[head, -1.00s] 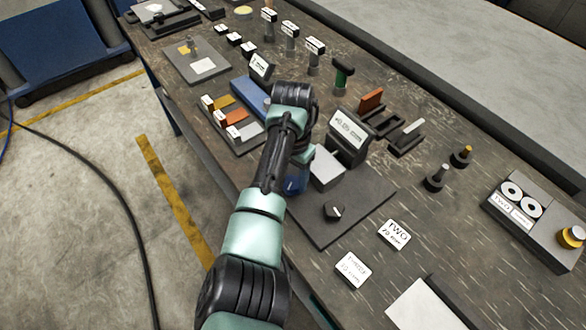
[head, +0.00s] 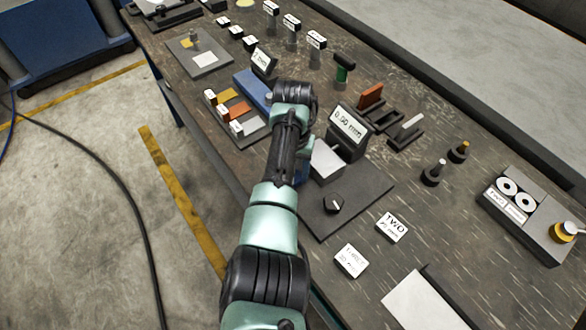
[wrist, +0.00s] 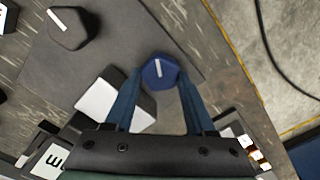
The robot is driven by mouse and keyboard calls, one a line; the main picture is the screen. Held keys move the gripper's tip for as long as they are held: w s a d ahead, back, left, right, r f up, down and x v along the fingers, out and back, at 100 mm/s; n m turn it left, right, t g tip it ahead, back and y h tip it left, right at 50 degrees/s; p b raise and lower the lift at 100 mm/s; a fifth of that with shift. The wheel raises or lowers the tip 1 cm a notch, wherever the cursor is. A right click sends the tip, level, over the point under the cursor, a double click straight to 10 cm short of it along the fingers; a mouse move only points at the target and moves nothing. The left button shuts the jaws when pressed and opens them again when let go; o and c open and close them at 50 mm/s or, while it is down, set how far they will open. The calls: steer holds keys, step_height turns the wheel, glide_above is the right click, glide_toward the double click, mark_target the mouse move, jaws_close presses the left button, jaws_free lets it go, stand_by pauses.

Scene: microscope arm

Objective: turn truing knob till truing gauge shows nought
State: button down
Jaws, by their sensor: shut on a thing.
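A blue knob (wrist: 158,76) with a pale pointer line stands on a dark plate (head: 352,212). My gripper (wrist: 160,70) is shut on it in the wrist view, one blue finger on each side. In the head view my arm hides the knob, and only a bit of blue shows beside the wrist. A tilted gauge display (head: 348,124) behind the plate appears to read 0.00 mm. I take these for the truing knob and truing gauge; I can read no label naming either.
A black knob (head: 333,204) with a white pointer stands on the same plate; it also shows in the wrist view (wrist: 72,28). A pale-topped block (head: 326,160) sits close to my gripper. White cards (head: 392,227) lie at the plate's right.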

steer(key=shift+w+r, duration=0.1)
steer(key=shift+c, duration=1.2)
jaws_free()
step_height(320, 180, up, 13)
